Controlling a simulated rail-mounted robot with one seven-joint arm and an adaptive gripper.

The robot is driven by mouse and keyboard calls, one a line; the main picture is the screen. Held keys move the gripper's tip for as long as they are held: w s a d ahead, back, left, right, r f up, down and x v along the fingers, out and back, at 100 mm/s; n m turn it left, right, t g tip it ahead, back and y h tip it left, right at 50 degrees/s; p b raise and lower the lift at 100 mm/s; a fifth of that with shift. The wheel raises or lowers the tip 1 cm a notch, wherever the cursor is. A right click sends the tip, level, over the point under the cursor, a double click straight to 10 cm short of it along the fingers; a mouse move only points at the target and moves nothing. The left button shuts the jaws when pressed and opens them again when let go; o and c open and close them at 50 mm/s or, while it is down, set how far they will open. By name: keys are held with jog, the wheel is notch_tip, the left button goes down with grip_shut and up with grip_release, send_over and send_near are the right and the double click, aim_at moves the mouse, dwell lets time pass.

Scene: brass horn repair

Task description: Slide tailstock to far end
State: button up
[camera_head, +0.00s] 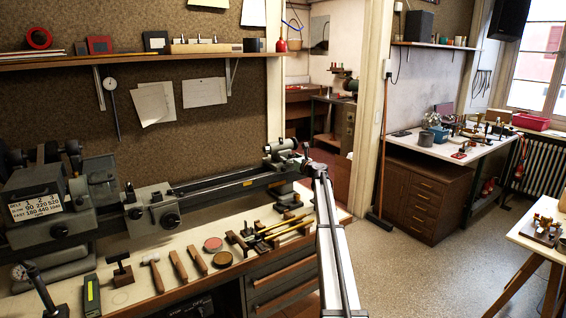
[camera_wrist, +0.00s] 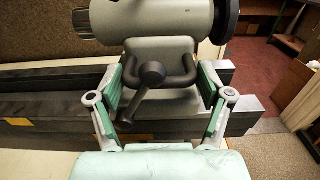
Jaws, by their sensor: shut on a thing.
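The grey tailstock (camera_head: 283,148) sits at the right end of the lathe bed (camera_head: 225,186), near the bed's end. It fills the top of the wrist view (camera_wrist: 150,22), with a dark ball-ended lever (camera_wrist: 150,75) hanging in front of its body. The exact contact of the pads is hard to see.
The headstock (camera_head: 45,200) and carriage (camera_head: 153,212) stand to the left on the bed. Hand tools, including a mallet (camera_head: 154,270), lie on the bench in front. A shelf (camera_head: 150,57) runs above. Open floor (camera_head: 400,262) lies to the right.

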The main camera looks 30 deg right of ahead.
jog(key=shift+d, duration=0.6)
jog(key=o, duration=1.4)
jog(key=shift+a, duration=0.1)
jog(key=s+d, duration=0.1)
jog(key=s, duration=1.1)
jog(key=shift+d, duration=0.1)
